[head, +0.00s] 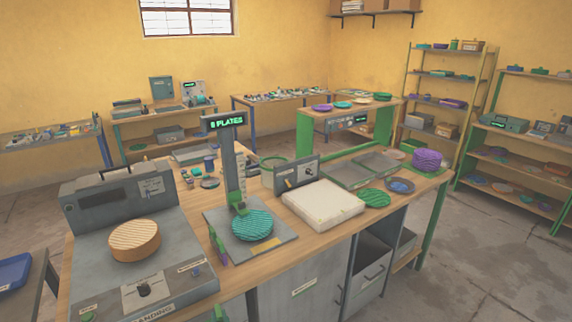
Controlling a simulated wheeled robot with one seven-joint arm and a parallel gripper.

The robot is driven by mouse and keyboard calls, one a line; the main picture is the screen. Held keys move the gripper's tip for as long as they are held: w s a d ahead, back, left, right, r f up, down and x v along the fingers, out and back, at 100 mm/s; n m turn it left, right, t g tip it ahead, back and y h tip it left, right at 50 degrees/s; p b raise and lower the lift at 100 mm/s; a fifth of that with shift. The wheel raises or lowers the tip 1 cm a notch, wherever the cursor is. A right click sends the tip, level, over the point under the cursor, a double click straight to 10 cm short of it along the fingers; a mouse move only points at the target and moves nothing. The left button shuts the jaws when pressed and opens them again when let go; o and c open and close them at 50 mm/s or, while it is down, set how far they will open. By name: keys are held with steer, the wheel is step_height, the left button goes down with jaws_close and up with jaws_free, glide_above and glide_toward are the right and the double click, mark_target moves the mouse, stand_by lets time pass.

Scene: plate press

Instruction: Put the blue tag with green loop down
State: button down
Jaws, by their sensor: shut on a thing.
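My gripper is not in this head view, and neither is whatever it holds. I cannot make out a blue tag with a green loop anywhere on the workbench (277,253). A small dark blue item (209,164) stands farther back on the bench, too small to identify.
A grey sanding machine (175,270) with a round tan block (134,240) fills the bench's left. Bare wood runs along the front edge.

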steer(key=s+d+f+m+h, duration=0.1)
steer(key=s+d+f, duration=0.1)
steer(key=d+f, duration=0.4)
steer(key=s+d+f+m+h, duration=0.1)
steer(key=d+f, duration=0.5)
steer(key=f, duration=0.6)
steer(key=s+d+f+m+t+h, duration=0.1)
steer(key=s+d+f+m+h, duration=0.1)
steer(key=s+d+f, duration=0.3)
step_height(320, 180, down, 4)
steer(key=shift+d+f+h, duration=0.1)
steer(key=shift+d+h, duration=0.4)
steer(key=shift+d, duration=0.15)
